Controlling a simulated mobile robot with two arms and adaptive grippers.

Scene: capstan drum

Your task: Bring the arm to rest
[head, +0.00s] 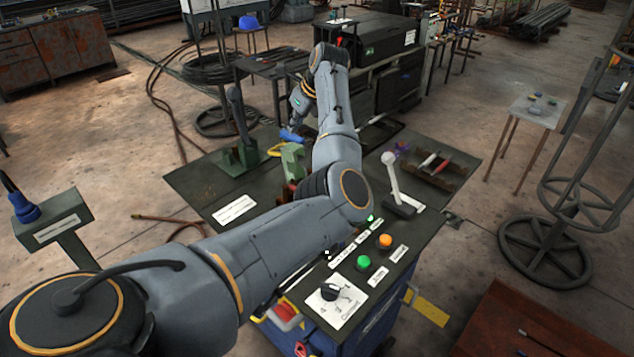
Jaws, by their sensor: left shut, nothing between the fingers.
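My left arm reaches in from the lower left, across the front of the dark green bench (200,185). Its wrist bends down over the far side of the bench. My left gripper (296,124) hangs there, small in the view, shut and empty. A blue piece (291,136) and a yellow one (275,151) show just below and beside the fingers; I cannot tell whether the gripper touches them. A green block (293,158) stands nearer, partly hidden by my forearm. My right gripper is not in view.
The control panel has a white-knobbed lever (391,173), green (363,262) and orange (385,241) buttons and a black rotary knob (329,292). A green stand (240,152) is at the bench's left. A wire-reel stand (545,240) is at the right.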

